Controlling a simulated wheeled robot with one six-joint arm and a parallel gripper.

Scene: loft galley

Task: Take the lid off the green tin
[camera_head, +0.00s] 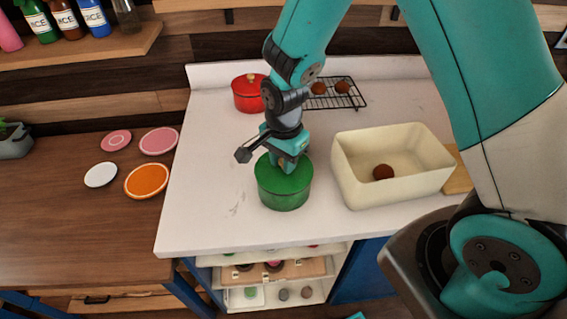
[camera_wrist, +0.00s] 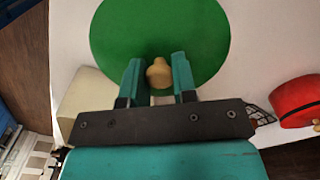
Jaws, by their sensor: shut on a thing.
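The green tin (camera_head: 284,192) stands upright on the white counter. Its green lid (camera_wrist: 120,35) fills the top middle of the wrist view and has a small tan knob (camera_wrist: 159,74). My gripper (camera_head: 286,168) is directly above the tin, pointing down. In the wrist view my gripper (camera_wrist: 158,77) has its two teal fingers on either side of the knob, shut on it. The lid appears to sit on the tin; no gap shows between them. The inside of the tin is hidden.
A cream bin (camera_head: 350,185) with a brown ball (camera_head: 383,172) stands just right of the tin. A red pot (camera_head: 248,95) and a black wire rack (camera_head: 350,100) are behind. Bare counter (camera_head: 205,200) lies to the left. Plates, including an orange one (camera_head: 147,181), lie on the wooden table.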

